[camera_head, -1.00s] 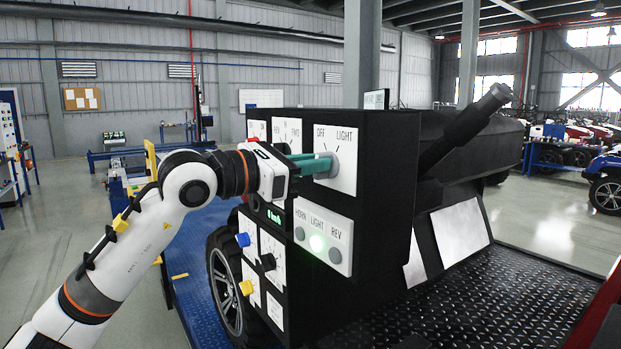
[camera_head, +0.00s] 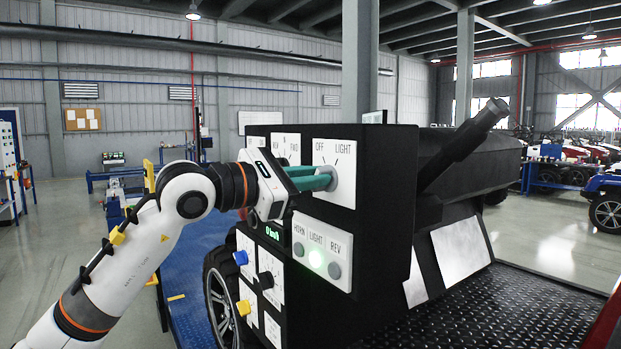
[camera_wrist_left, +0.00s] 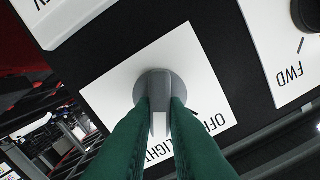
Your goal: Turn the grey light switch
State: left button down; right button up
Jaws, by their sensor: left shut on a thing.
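The grey light switch (camera_head: 328,177) sits on a white plate (camera_head: 341,192) marked OFF and LIGHT, on the black panel's front. My left gripper (camera_head: 320,182) reaches it from the left, its green fingers shut on the knob. In the left wrist view the fingers (camera_wrist_left: 160,122) lie on both sides of the grey knob's (camera_wrist_left: 157,86) raised grip. That view shows the plate (camera_wrist_left: 110,92) rotated, its lettering upside down. The fingers partly hide the knob in the head view. The lamp (camera_head: 316,258) under LIGHT glows green. My right gripper is not in view.
A FWD selector plate is beside the switch. A dark lever (camera_head: 470,140) rises behind the black box.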

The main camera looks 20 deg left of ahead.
pick_arm(q)
jog(key=c, duration=1.4)
grip_release()
jog(key=shift+c, duration=0.2)
jog(key=b+v, duration=0.3)
jog(key=v, duration=0.9)
